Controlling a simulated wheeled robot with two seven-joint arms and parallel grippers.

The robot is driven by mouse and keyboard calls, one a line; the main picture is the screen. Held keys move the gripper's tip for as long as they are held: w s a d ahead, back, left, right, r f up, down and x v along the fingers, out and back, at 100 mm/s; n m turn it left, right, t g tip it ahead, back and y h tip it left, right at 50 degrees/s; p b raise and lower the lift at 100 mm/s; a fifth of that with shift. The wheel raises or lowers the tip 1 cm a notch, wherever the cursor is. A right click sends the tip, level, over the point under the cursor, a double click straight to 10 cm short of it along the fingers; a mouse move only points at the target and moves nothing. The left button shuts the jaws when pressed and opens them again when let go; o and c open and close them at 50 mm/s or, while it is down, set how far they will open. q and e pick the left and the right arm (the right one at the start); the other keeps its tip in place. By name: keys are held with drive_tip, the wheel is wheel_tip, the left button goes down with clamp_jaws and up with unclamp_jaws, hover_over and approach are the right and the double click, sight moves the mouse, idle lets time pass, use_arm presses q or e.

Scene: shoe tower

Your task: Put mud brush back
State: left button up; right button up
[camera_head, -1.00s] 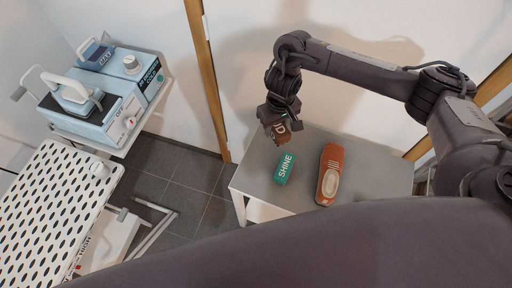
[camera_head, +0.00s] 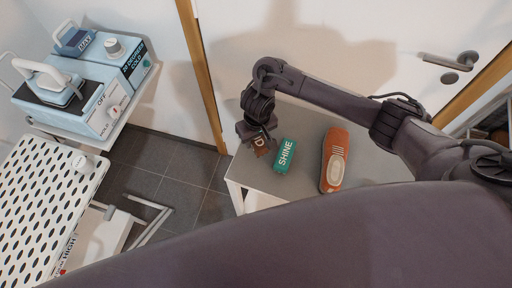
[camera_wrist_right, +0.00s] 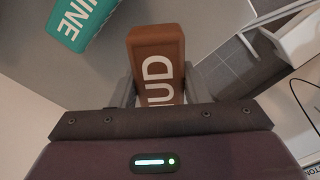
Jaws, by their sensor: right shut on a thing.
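The mud brush is a brown block with white letters (camera_wrist_right: 156,60), of which "UD" shows in the right wrist view. It also shows in the head view as a small brown block (camera_head: 261,147). My right gripper (camera_head: 262,141) is shut on it, at the left end of the grey table (camera_head: 262,180). I cannot tell whether the brush touches the tabletop. A green brush marked SHINE (camera_head: 285,155) lies on the table just right of it, apart from it. My left gripper is not in view.
An orange-brown object with a pale oval (camera_head: 334,160) lies right of the SHINE brush. A white perforated board (camera_head: 45,195) and a shelf with blue appliances (camera_head: 98,95) stand at the left. A door with a handle (camera_head: 452,62) is behind the table.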

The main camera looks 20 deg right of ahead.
sight(256, 144)
drive_tip(key=shift+f, duration=0.4)
wheel_tip(256, 144, down, 3)
drive_tip(key=shift+r+b, duration=0.2)
drive_tip(key=shift+b, duration=0.15)
drive_tip(key=shift+f, duration=0.5)
drive_tip(key=shift+f, duration=0.15)
drive_tip(key=o, duration=1.1)
